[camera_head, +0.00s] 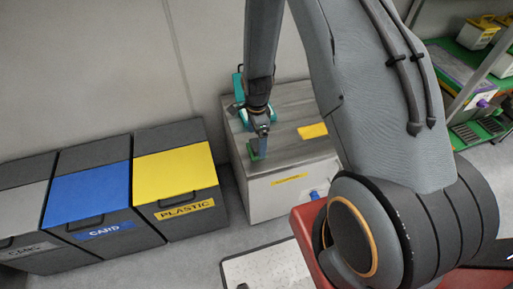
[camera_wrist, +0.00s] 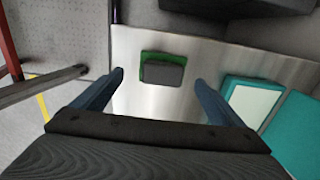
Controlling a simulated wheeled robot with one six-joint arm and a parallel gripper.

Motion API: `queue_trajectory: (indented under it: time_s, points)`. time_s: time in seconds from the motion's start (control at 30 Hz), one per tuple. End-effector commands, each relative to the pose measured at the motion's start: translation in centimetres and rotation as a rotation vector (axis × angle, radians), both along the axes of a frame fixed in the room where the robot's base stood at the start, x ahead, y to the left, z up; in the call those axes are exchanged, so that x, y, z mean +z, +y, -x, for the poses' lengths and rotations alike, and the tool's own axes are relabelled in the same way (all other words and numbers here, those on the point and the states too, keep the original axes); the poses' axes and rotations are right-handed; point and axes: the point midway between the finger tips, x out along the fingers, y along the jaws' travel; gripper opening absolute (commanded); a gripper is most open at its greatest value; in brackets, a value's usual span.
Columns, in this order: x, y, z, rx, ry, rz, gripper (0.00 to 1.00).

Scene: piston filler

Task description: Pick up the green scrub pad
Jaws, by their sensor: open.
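The green scrub pad (camera_wrist: 147,72) lies on the pale grey cabinet top, with a dark grey block covering most of it, perhaps its backing. Its green edge also shows in the head view (camera_head: 254,157), just under my fingers. My gripper (camera_wrist: 159,78) is open and empty, with one blue finger on each side of the pad in the wrist view. A gap shows between each finger and the pad. My gripper also shows in the head view (camera_head: 261,134), pointing down over the cabinet's front left part. How high the fingertips are above the top is hard to tell.
The cabinet (camera_head: 285,201) carries a teal object (camera_head: 240,86) behind my gripper and a yellow label (camera_head: 312,131) to the right. Yellow (camera_head: 176,174), blue (camera_head: 88,194) and grey (camera_head: 22,201) lidded bins stand left. Green shelves (camera_head: 478,132) stand far right.

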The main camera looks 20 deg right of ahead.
Motion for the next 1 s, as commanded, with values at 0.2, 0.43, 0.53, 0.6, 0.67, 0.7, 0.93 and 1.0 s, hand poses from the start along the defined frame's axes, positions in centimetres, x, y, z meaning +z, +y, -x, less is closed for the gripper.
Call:
queue_trajectory:
  time_s: [0.2,0.43,0.53,0.6,0.67,0.7,0.93,1.0]
  points:
    - [-2.5,0.1,-0.3,0.001,0.003,0.0,0.92]
    - [-4.3,0.1,-0.4,0.001,-0.001,0.0,0.92]
    - [-4.5,0.1,-0.5,0.001,-0.001,0.001,0.92]
    - [-4.5,0.1,-0.5,0.001,-0.001,0.001,0.92]
    - [-4.5,0.1,-0.5,0.001,-0.001,0.001,0.92]
    - [-4.5,0.1,-0.5,0.001,-0.001,0.001,0.92]
    - [-4.5,0.1,-0.5,0.001,-0.001,0.001,0.53]
    - [-4.5,0.1,-0.5,0.001,-0.001,0.001,0.47]
